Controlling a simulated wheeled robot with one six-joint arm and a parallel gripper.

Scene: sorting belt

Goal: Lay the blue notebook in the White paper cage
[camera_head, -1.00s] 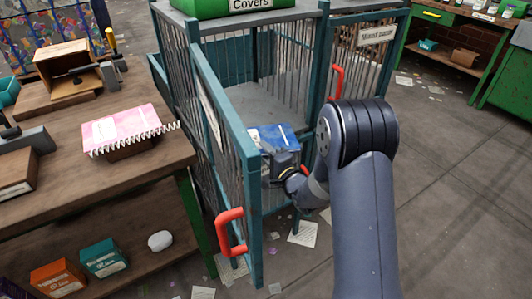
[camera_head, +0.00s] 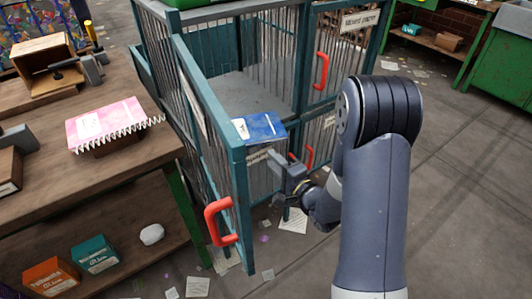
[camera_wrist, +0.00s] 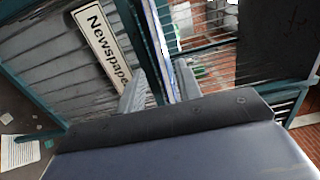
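A Newspaper label (camera_wrist: 108,45) is on the lower cage front. A Mixed paper compartment (camera_head: 345,55) is at the right, closed. A wooden bench (camera_head: 60,175) with a pink spiral notebook (camera_head: 105,122) stands at the left.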

